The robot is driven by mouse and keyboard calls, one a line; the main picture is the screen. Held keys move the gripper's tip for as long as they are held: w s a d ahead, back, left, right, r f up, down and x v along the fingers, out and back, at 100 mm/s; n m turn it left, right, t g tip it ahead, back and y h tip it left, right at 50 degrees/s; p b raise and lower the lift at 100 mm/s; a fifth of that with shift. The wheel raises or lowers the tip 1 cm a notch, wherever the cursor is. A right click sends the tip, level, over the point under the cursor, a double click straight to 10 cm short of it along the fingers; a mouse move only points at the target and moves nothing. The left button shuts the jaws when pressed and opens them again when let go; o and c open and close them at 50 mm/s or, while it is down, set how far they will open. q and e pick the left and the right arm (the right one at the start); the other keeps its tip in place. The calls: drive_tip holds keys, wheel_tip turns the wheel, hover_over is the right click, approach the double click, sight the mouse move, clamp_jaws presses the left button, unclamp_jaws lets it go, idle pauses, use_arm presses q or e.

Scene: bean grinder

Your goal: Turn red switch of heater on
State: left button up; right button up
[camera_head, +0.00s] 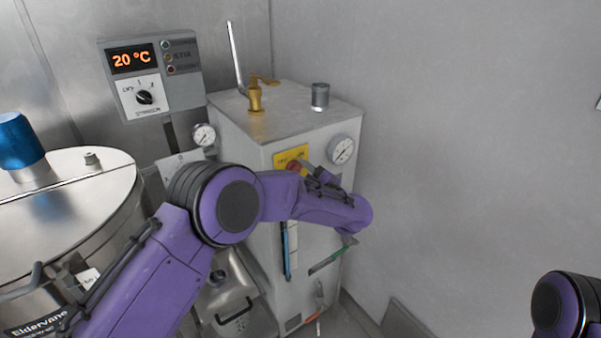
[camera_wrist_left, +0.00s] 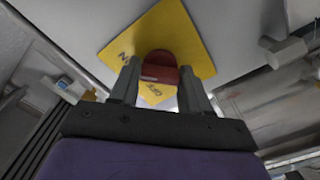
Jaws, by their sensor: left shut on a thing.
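The heater (camera_head: 290,120) is a grey box cabinet standing against the wall in the middle of the head view. Its red switch (camera_wrist_left: 160,68) sits on a yellow plate (camera_wrist_left: 190,35) on the front face. The plate also shows in the head view (camera_head: 284,157), partly covered by my left arm. My left gripper (camera_wrist_left: 160,78) is at the plate, with its two fingers on either side of the red switch, shut on it. The lettering on the plate is only partly readable. My right gripper is out of view; only a purple arm part shows at bottom right.
A control box (camera_head: 155,75) reading 20 °C stands left of the heater. A large steel vessel (camera_head: 60,215) with a blue cap is at far left. A brass valve (camera_head: 255,97) and a gauge (camera_head: 342,149) are on the heater. A bare wall is at right.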

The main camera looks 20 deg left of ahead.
use_arm(q)
drive_tip(key=shift+f, duration=0.1)
drive_tip(key=o, duration=1.1)
drive_tip(key=shift+c, duration=0.2)
drive_tip(key=b+v, duration=0.3)
drive_tip(key=v, duration=0.7)
drive_tip(key=shift+s+d, duration=0.25)
